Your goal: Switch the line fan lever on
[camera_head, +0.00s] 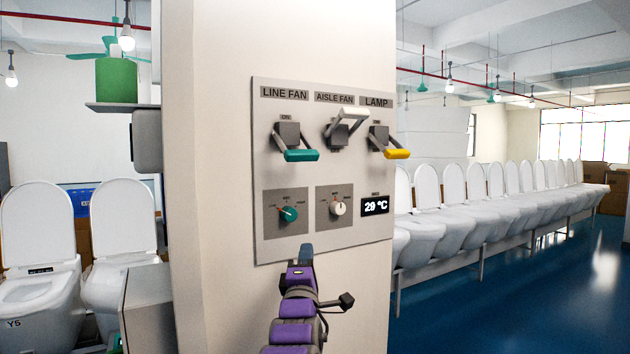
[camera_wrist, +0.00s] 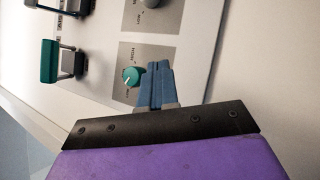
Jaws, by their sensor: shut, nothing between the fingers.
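The control panel (camera_head: 322,225) is on the front of a white pillar. Under the "LINE FAN" label, the line fan lever has a teal handle (camera_head: 301,155) hanging low. The aisle fan lever (camera_head: 354,115) has a white handle pointing up. The lamp lever (camera_head: 397,154) has a yellow handle hanging low. My gripper (camera_head: 306,252) is shut and empty, in front of the panel's lower edge, below the teal lever. In the wrist view, my gripper (camera_wrist: 157,66) is beside a teal knob (camera_wrist: 131,76); contact is unclear. The teal lever handle (camera_wrist: 49,61) is at the left there.
Below the levers are a teal knob (camera_head: 288,214), a white knob (camera_head: 337,208) and a 29 °C display (camera_head: 375,206). A grey shelf with a green cylinder (camera_head: 116,80) juts from the pillar's left. Toilets (camera_head: 480,190) line the right; blue floor there is open.

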